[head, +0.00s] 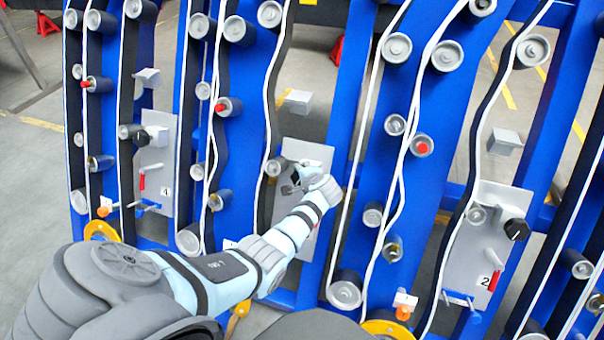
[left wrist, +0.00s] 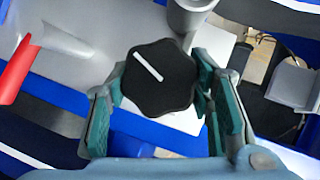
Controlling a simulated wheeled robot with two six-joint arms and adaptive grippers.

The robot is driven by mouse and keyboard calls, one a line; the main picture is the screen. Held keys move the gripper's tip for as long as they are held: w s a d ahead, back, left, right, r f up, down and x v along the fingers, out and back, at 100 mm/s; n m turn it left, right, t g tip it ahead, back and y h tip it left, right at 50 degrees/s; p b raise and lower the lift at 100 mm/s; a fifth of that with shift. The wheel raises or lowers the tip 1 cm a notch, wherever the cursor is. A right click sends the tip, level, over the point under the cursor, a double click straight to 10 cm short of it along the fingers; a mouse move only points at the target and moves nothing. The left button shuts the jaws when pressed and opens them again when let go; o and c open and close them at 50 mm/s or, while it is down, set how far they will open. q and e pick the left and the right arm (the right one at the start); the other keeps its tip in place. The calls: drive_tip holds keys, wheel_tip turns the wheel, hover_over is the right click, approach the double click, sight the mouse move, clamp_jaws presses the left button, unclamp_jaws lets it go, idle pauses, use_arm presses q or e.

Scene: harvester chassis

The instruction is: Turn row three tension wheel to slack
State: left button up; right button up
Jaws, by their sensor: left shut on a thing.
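The tension wheel is a black lobed knob (left wrist: 160,90) with a white pointer line, seen face-on in the left wrist view. The line runs from upper left towards the knob's middle. My left gripper (left wrist: 160,72) is shut on it, one finger on each side. In the head view my left gripper (head: 298,178) is at the middle grey plate (head: 305,152), between the plates marked 4 and 2. Hand and forearm hide most of the knob and any number on that plate. My right gripper is not in view.
Blue frames with belts and rollers stand on both sides of the plate. A red lever (left wrist: 15,70) is left of the knob in the wrist view. The plates marked 4 (head: 158,160) and 2 (head: 480,245) carry similar black knobs and red levers.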

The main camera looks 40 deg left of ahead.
use_arm(q)
drive_tip(key=shift+s+n, duration=0.1)
drive_tip(key=shift+n, duration=0.4)
drive_tip(key=shift+f+h+p, duration=0.1)
drive_tip(key=shift+h+p, duration=0.2)
drive_tip(key=o, duration=1.2)
drive_tip(key=shift+c, duration=0.2)
drive_tip(key=shift+s+d+r, duration=0.15)
drive_tip(key=shift+d+r, duration=0.15)
drive_tip(key=shift+r, duration=0.05)
drive_tip(key=v, duration=1.1)
